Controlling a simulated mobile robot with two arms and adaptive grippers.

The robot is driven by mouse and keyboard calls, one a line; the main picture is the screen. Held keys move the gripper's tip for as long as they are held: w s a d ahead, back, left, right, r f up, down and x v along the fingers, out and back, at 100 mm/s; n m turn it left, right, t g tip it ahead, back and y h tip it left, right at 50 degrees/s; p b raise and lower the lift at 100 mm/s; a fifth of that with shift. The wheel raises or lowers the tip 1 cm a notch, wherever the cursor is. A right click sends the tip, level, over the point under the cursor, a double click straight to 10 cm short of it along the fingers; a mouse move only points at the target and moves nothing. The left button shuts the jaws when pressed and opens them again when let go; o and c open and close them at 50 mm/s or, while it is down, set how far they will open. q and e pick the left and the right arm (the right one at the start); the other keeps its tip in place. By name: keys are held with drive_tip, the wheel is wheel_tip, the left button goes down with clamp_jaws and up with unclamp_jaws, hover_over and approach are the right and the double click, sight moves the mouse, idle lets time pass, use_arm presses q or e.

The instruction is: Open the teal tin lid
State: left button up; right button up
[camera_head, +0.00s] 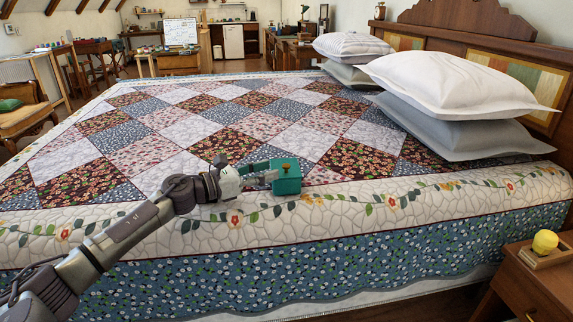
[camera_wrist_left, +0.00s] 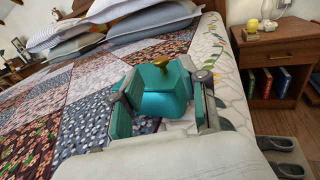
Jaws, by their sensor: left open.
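The teal tin (camera_head: 289,180) sits on the patchwork quilt near the bed's near edge, with a brass knob (camera_head: 286,166) on top. My left gripper (camera_head: 268,176) is at the tin's left side in the head view. In the left wrist view the tin (camera_wrist_left: 165,103) lies between the two spread fingers of this gripper (camera_wrist_left: 158,74), and the knob (camera_wrist_left: 161,61) points up. The fingers are open; whether they touch the tin's sides I cannot tell. The lid appears to be down on the tin. My right gripper is not in view.
The bed (camera_head: 150,240) fills the middle, its quilt clear around the tin. Stacked pillows (camera_head: 455,85) lie behind to the right. A wooden nightstand (camera_head: 540,280) with a yellow object (camera_head: 545,242) stands at the right. Slippers (camera_wrist_left: 280,145) lie on the floor beside it.

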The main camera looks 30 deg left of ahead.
sight(286, 165)
use_arm(q)
drive_tip(key=x, duration=0.6)
drive_tip(key=shift+w+d, duration=0.1)
drive_tip(key=shift+c, duration=0.2)
clamp_jaws()
